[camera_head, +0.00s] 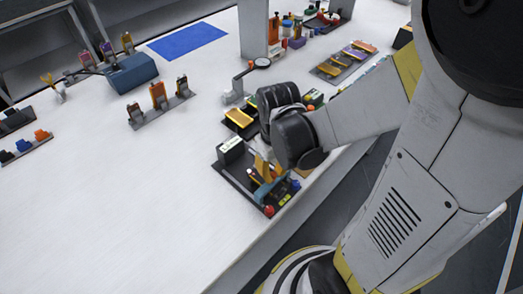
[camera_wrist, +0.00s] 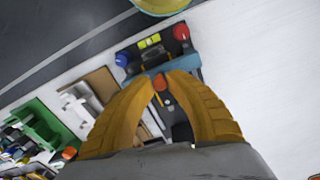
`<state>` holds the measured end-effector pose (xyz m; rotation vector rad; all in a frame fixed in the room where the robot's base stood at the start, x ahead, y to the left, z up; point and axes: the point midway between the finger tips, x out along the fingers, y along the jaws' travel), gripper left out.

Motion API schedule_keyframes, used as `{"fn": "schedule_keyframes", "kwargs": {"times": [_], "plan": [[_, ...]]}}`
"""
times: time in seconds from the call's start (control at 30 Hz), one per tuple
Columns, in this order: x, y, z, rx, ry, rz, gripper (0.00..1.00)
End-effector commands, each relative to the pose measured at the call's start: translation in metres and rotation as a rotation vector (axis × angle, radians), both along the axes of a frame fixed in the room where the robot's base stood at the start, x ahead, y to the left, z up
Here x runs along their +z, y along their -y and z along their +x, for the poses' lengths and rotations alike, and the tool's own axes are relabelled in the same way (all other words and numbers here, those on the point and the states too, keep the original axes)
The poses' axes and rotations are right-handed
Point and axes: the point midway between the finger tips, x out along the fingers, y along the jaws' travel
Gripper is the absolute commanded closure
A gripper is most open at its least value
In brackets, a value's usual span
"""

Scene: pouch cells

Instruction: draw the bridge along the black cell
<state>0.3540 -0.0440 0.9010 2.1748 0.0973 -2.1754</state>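The fixture with a dark base plate (camera_head: 238,181) lies near the table's front edge. A teal bridge (camera_head: 266,189) spans it, and it also shows in the wrist view (camera_wrist: 191,66). My gripper (camera_wrist: 166,78) has its yellow fingers pointing down over the fixture, their tips close together on either side of the bridge's orange-red knob (camera_wrist: 160,84). A dark piece (camera_wrist: 181,131), seemingly the black cell, shows between the fingers. Much of it is hidden by the fingers and palm.
On the fixture sit a red knob (camera_wrist: 181,32), a blue knob (camera_wrist: 122,59) and a white-topped block (camera_head: 231,149). Another plate with yellow pieces (camera_head: 239,118) stands behind. A blue mat (camera_head: 187,41) lies at the back.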

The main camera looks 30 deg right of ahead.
Motion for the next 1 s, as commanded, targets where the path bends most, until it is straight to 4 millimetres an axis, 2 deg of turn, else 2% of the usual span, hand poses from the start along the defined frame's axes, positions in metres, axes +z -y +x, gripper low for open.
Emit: {"fn": "schedule_keyframes", "kwargs": {"times": [0.03,0.07,0.47,0.57,1.0], "plan": [[0.0,0.0,0.0,0.0,0.0,0.0,0.66],[0.0,0.0,0.0,0.0,0.0,0.0,0.61],[0.006,0.0,0.0,0.0,0.0,0.0,0.61],[0.018,0.0,0.0,0.0,0.0,0.0,0.61],[0.101,0.0,0.0,0.0,0.0,0.0,0.61]]}}
